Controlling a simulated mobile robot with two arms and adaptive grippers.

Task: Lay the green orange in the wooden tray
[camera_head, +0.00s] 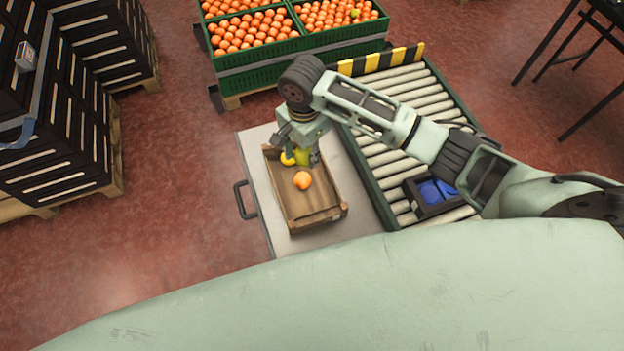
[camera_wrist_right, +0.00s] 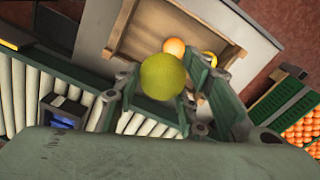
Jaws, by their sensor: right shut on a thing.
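My right gripper (camera_head: 301,150) is over the far end of the wooden tray (camera_head: 319,216), pointing down. It is shut on the green orange (camera_head: 304,158), whose yellow-green skin shows large between the fingers in the right wrist view (camera_wrist_right: 162,76). The wooden tray (camera_wrist_right: 140,36) lies beyond it there; how high the green orange is above the tray floor I cannot tell. An orange-coloured orange (camera_head: 302,180) lies in the middle of the tray. A yellow fruit (camera_head: 287,159) is at the tray's far left, partly hidden by the gripper. My left gripper is out of view.
The tray stands on a pale table (camera_head: 262,203) with a dark handle. A roller conveyor (camera_head: 408,97) runs along its right, carrying a dark box with blue contents (camera_head: 432,194). Green crates of oranges (camera_head: 262,76) stand behind; black crates (camera_head: 60,130) are stacked at the left.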

